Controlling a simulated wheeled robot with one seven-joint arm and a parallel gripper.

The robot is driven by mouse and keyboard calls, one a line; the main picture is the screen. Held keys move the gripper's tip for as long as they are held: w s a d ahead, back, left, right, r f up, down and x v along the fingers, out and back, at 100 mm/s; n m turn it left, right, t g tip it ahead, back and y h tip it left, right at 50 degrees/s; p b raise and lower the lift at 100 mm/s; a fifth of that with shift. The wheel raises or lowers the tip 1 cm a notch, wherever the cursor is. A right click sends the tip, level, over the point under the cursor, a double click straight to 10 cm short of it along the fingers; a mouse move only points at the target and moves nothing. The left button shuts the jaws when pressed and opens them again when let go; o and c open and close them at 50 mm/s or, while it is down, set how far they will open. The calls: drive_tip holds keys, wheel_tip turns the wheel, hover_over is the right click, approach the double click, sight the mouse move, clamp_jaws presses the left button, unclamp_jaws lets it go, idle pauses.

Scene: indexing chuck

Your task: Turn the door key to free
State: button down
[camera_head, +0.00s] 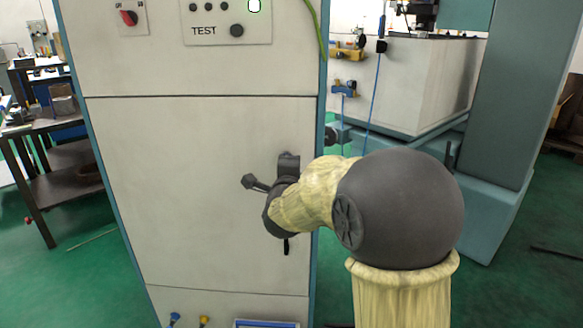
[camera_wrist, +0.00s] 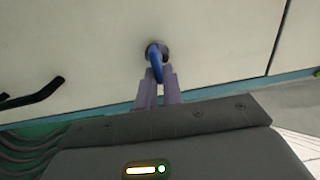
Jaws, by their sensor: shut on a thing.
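A blue key (camera_wrist: 155,62) sits in a round dark lock in the pale door, as the wrist view shows. My gripper (camera_wrist: 159,77) has its two purple-grey fingers closed around the key's near end. The key points out of the lock and is gripped there. In the head view my wrist is in front of the cabinet door (camera_head: 190,190), near its right edge. It hides the key, the lock and my fingertips in that view.
A black handle (camera_wrist: 32,102) stands out from the door left of the key in the wrist view. A switch panel marked TEST (camera_head: 228,22) is above the door. Blue and yellow knobs are at the bottom. A dark workbench (camera_head: 60,130) stands at left.

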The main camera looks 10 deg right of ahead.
drive_tip(key=c, duration=1.5)
unclamp_jaws()
drive_tip(key=shift+c, duration=0.2)
drive_tip(key=p+v, duration=0.1)
drive_tip(key=v, duration=1.6)
drive_tip(key=shift+s, duration=0.15)
drive_tip(key=shift+a, duration=0.1)
